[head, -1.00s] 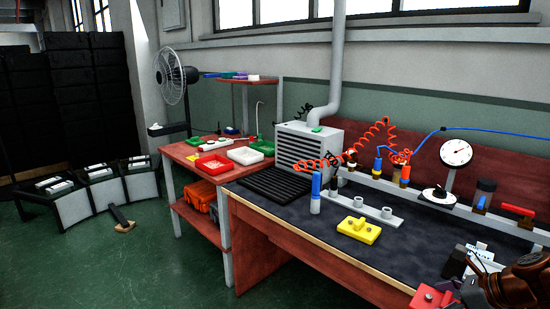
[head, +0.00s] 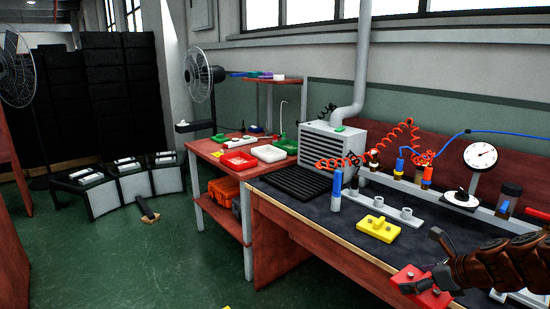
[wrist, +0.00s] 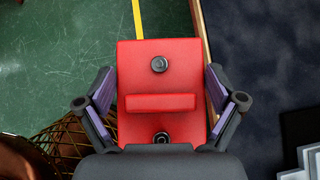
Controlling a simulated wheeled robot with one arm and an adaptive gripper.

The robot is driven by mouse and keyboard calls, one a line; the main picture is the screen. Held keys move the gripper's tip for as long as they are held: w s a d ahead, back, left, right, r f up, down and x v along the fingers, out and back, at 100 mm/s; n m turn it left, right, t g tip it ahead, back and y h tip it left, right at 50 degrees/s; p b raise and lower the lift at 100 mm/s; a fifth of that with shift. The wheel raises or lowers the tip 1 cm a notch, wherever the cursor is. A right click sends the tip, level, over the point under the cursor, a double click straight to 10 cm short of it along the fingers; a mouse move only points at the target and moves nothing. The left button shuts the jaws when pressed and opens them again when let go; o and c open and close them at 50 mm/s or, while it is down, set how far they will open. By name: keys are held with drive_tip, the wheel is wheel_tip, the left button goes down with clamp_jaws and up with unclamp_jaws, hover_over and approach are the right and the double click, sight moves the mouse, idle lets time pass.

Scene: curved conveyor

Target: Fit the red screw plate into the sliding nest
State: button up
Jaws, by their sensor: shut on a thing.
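The red screw plate (head: 410,279) is in my gripper (head: 436,279) at the lower right of the head view, above the bench's front edge. In the wrist view the plate (wrist: 160,58) is a flat red piece with a raised red bar and two dark round screws. My gripper (wrist: 160,108) has its purple-padded fingers shut on the plate's two sides. A low curved conveyor (head: 137,182) with several grey-sided sections and white blocks on top stands on the floor at the left. I cannot make out for certain which part is the sliding nest.
The dark-topped bench (head: 300,207) carries a yellow plate (head: 377,228), a blue-topped post (head: 337,190) and a grey vented box (head: 325,145). A red side table (head: 206,150) holds trays. Fans stand at the back left. Green floor (head: 150,260) lies open before the conveyor.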

drive_tip(key=w+a+f+m+t+h, duration=0.1)
drive_tip(key=w+a+f+m+h, duration=0.15)
drive_tip(key=w+a, duration=0.75)
drive_tip(key=w+a+f+m+h, duration=0.2)
drive_tip(key=w+a+f+m, duration=0.15)
drive_tip(key=w+a, duration=0.65)
drive_tip(key=s+a+r+p, duration=0.1)
drive_tip(key=s+r+p, duration=0.3)
drive_tip(key=r+p, duration=0.4)
drive_tip(key=s+a+r+p, duration=0.1)
drive_tip(key=s+r+p, duration=0.2)
drive_tip(key=r+p, duration=0.6)
drive_tip(key=shift+s+r+p, duration=0.3)
drive_tip(key=shift+s+r, duration=0.05)
drive_tip(key=shift+r, duration=1.25)
drive_tip(key=shift+w+r, duration=0.2)
